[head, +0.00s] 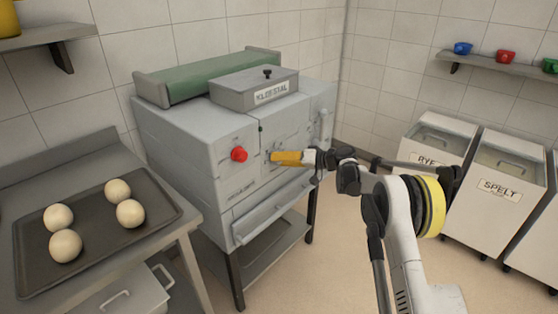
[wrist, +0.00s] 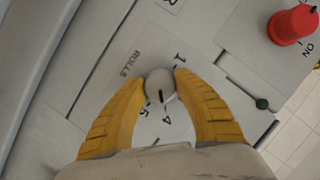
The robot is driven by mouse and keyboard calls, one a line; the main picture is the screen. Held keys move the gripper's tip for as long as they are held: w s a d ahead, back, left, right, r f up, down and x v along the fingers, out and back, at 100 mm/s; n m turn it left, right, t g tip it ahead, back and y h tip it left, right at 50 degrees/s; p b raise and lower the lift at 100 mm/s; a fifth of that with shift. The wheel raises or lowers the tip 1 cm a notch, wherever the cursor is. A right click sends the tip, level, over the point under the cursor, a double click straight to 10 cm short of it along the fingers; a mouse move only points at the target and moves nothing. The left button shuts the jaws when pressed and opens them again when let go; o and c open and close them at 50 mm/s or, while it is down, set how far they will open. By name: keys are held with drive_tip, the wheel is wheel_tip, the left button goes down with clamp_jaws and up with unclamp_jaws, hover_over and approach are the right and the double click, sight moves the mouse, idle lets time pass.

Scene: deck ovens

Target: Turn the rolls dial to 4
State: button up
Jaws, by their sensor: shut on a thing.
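The rolls dial (wrist: 159,86) is a small round grey knob on the machine front, with the label ROLLS beside it. Numerals around it include 1, 4 and 5; others are hidden by the fingers. Its dark pointer line points down in the wrist view, roughly towards the 4; exact alignment is hard to tell. My gripper (wrist: 160,82) is shut on the dial, with one yellow finger on each side. In the head view my gripper (head: 274,157) reaches the front of the grey machine (head: 190,140) and hides the dial.
A red knob (head: 239,154) sits left of my gripper on the machine; it is at the upper right in the wrist view (wrist: 293,25), near a small dark green part (wrist: 262,104). A tray (head: 150,185) of dough balls stands left. Flour bins (head: 497,190) stand right.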

drive_tip(key=o, duration=1.1)
drive_tip(key=shift+a+r, duration=0.1)
drive_tip(key=shift+a, duration=0.1)
drive_tip(key=shift+o, duration=0.2)
drive_tip(key=shift+d, duration=0.15)
drive_tip(key=v, duration=1.1)
drive_tip(key=shift+d, duration=0.35)
drive_tip(key=shift+s+r, duration=0.1)
drive_tip(key=shift+r, duration=0.1)
